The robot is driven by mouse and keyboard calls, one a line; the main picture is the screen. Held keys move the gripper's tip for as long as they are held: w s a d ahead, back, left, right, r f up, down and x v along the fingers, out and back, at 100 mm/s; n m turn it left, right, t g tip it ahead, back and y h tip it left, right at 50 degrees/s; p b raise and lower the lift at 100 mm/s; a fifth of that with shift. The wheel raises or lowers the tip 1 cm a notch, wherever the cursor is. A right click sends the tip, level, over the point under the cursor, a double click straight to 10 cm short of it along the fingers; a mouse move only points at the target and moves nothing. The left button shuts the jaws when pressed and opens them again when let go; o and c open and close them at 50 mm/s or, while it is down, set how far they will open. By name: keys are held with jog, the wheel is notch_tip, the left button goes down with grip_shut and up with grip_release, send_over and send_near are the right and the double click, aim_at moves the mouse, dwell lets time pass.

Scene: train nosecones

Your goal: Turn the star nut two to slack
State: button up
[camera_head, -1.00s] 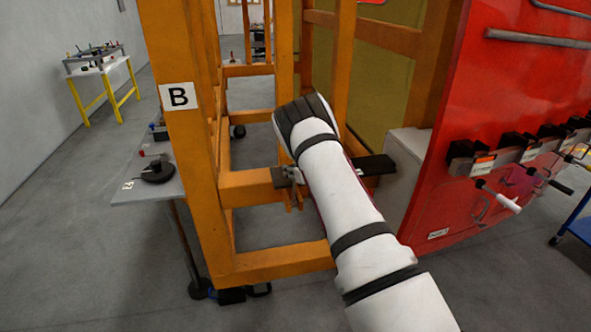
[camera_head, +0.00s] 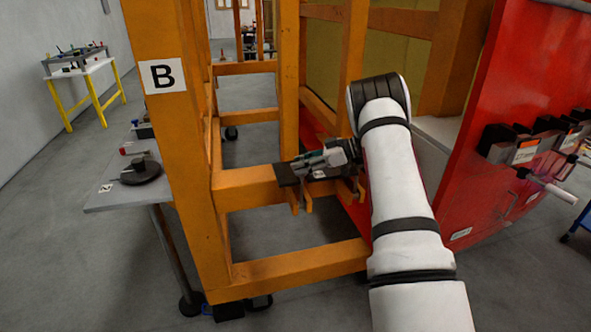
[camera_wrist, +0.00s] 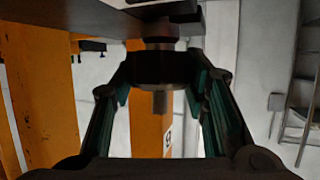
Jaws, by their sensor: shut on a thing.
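A dark round star nut (camera_wrist: 160,66) sits under a dark plate in the wrist view, with a grey stud end (camera_wrist: 160,102) below it. My gripper (camera_wrist: 162,76) is shut on this nut, one finger on each side. No number shows on it, so I cannot tell which star nut it is. In the head view my gripper (camera_head: 312,168) is at the dark plate (camera_head: 286,175) on the orange frame's crossbar. The nut itself is hidden there.
The orange frame (camera_head: 178,190) with a "B" label stands close around my gripper. A red nosecone panel (camera_head: 490,90) is at right, with clamps and a white-handled tool (camera_head: 548,190). A grey side table (camera_head: 125,195) is at left. Open floor lies at far left.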

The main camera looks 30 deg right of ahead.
jog(key=n+g+b, duration=0.1)
jog(key=b, duration=0.1)
jog(key=n+g+y+b, duration=0.1)
jog(key=g+b, duration=0.1)
jog(key=shift+w+f+n+y, duration=0.2)
jog(key=shift+f+n+y, duration=0.1)
jog(key=shift+n, duration=0.1)
jog(key=shift+s+r+n+g+b, duration=0.1)
jog(key=shift+s+n+g+b, duration=0.05)
jog(key=shift+n+g+b, duration=0.8)
jog(key=shift+r+y+b, duration=0.1)
jog(key=shift+y+b, duration=0.2)
jog(key=shift+a, duration=0.1)
jog(key=o, duration=1.2)
jog(key=shift+c, duration=0.2)
notch_tip(320, 180, up, 10)
jog(key=shift+r, duration=0.1)
